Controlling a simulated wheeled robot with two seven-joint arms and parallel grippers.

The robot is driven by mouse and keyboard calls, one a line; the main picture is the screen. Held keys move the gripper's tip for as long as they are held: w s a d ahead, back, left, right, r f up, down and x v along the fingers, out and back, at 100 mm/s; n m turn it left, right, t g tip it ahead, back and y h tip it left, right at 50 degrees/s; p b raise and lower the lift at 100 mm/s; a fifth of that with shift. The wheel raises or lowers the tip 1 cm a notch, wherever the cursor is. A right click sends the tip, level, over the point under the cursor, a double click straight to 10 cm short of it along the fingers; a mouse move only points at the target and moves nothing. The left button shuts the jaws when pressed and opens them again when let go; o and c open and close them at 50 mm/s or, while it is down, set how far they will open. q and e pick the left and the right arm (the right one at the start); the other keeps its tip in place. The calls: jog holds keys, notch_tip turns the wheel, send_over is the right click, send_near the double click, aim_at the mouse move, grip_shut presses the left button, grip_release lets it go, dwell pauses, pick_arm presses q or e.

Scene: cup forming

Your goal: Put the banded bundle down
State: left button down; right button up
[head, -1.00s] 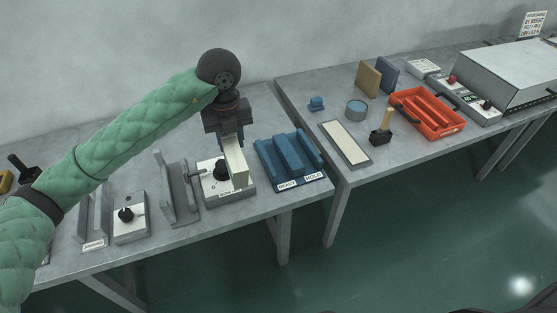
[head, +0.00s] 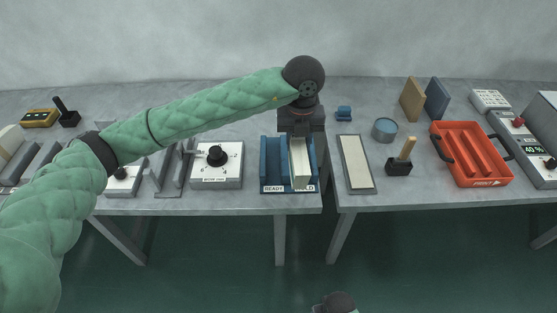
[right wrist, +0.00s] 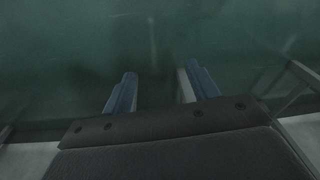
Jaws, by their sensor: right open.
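The banded bundle (head: 300,168) is a pale cream upright slab in the head view. My left gripper (head: 301,138) is shut on its top, pointing down. The bundle is over the right part of the blue tray (head: 269,160), which has a label starting "READY". I cannot tell whether the bundle touches the tray floor, and no band can be made out. My right gripper (right wrist: 160,90) is open and empty in the right wrist view, with its two blue-grey fingers apart over the green floor.
A grey dial box (head: 230,178) stands left of the tray. Right of it, across a narrow gap between tables, lie a pale flat pad (head: 356,163), a wooden-handled black block (head: 400,164), a round blue tin (head: 384,129) and an orange tray (head: 490,172).

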pick_arm(q)
jog(key=shift+w+a, duration=0.15)
jog(key=shift+w, duration=0.05)
jog(key=shift+w+a+f+p, duration=1.05)
jog(key=shift+w+f+p, duration=0.2)
jog(key=shift+w+f, duration=0.45)
jog(key=shift+w+a+f+p, duration=1.1)
jog(key=shift+w+f+p, duration=0.25)
jog(key=shift+f, duration=0.6)
jog(key=shift+w+a+f+p, duration=1.1)
jog(key=shift+w+f, duration=0.5)
jog(key=shift+f, duration=0.2)
pick_arm(e)
jog(key=s+d+f, duration=0.2)
jog(key=s+f, duration=0.1)
jog(key=f, duration=0.6)
jog(key=s+d+f, duration=0.3)
jog(key=f, duration=0.7)
jog(key=shift+t, duration=0.4)
jog(key=shift+d, duration=0.1)
pick_arm(q)
jog(key=shift+f, duration=0.1)
pick_arm(e)
jog(key=shift+w+r, duration=0.1)
pick_arm(q)
jog(key=c, duration=1)
grip_release()
pick_arm(e)
jog(key=shift+w+r, duration=0.1)
jog(key=shift+r, duration=0.05)
